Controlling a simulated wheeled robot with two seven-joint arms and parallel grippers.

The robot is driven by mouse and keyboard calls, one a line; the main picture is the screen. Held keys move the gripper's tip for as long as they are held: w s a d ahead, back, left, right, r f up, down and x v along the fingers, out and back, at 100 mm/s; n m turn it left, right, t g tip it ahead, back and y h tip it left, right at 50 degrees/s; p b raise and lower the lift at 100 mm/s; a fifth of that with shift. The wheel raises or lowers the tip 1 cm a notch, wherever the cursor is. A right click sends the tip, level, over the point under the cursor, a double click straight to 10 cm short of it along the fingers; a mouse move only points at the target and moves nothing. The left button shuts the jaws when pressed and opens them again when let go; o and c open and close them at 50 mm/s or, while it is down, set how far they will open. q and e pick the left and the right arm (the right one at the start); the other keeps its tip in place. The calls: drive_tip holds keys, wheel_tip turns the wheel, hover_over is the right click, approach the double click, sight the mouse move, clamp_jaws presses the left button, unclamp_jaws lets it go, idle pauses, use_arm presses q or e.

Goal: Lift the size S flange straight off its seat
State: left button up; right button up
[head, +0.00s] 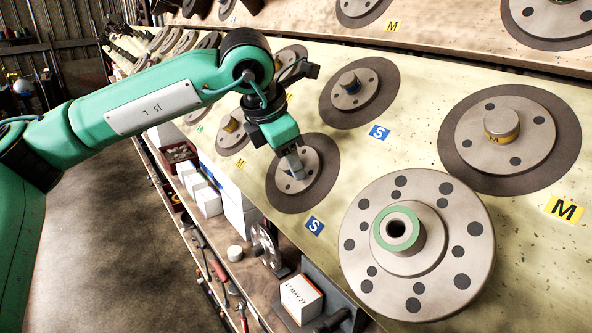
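A size S flange (313,182), a grey disc with dark bolt holes, sits on a dark round seat (274,197) beside a blue S label (315,226). My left gripper (293,171) points down at the middle of this flange, and its fingers are at the hub. The gripper hides most of the hub, so I cannot tell whether the fingers are closed on it. Another flange (370,98) with a blue-banded hub sits on its seat further back, by a second blue S label (380,132). My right gripper is not in view.
A large flange (415,285) with a green-ringed hub is at the lower right. An M flange (505,130) sits right of centre, by a yellow M label (565,209). A lower shelf (228,270) holds white boxes and tools. More seated flanges line the sloping board leftwards.

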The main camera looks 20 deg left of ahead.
use_arm(q)
clamp_jaws()
drive_tip(key=shift+a+r, duration=0.1)
drive_tip(key=shift+r, duration=0.05)
drive_tip(key=shift+s+r, duration=0.1)
drive_tip(key=s+a+r+p, duration=0.1)
drive_tip(key=s+a+r, duration=0.3)
drive_tip(key=r, duration=0.5)
drive_tip(key=shift+s+a+r+p, duration=0.2)
drive_tip(key=shift+s+a+p, duration=0.15)
drive_tip(key=shift+s, duration=0.6)
idle(0.8)
